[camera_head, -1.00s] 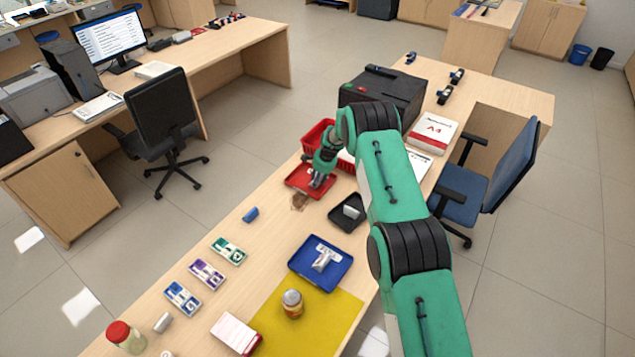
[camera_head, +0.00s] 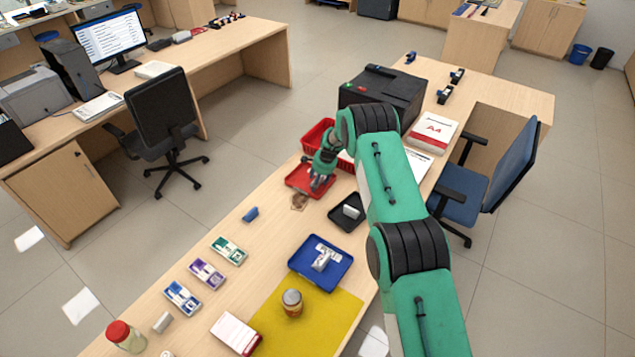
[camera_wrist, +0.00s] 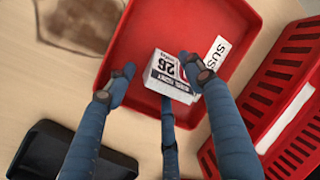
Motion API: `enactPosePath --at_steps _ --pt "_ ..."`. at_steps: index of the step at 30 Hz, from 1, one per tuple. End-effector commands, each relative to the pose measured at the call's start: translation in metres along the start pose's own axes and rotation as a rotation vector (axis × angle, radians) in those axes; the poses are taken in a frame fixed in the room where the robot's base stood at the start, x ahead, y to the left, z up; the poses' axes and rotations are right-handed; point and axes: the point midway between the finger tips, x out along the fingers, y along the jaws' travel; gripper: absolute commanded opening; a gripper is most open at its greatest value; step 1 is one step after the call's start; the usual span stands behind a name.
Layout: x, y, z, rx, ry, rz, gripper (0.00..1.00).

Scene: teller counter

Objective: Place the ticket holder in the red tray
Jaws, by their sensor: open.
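The ticket holder (camera_wrist: 172,75), a small white block printed with "26", is inside the red tray (camera_wrist: 215,22) in the wrist view. It appears to rest on the tray floor, near a white label. My gripper (camera_wrist: 157,82) is open, with its blue fingers spread around the holder and a gap at the left finger. Whether the right finger touches it I cannot tell. In the head view my gripper (camera_head: 318,182) is low over the red tray (camera_head: 296,181), and the holder is too small to make out clearly.
A red basket (camera_head: 315,136) stands right behind the tray, and a black tray (camera_head: 335,222) with a light object is in front. A blue tray (camera_head: 333,279) holds a white T-shaped item. A brown patch (camera_wrist: 75,25) marks the counter beside the red tray.

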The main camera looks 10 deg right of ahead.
Motion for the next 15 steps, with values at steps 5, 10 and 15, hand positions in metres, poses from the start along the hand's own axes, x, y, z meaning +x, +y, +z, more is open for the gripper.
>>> enactPosePath --at_steps 5,10,15 --pt "-0.005 -0.001 0.000 0.000 0.000 -0.001 0.53" --pt "-0.017 -0.001 0.000 0.000 0.000 -0.001 0.53" --pt "-0.035 -0.001 0.000 0.000 0.000 -0.001 0.53"
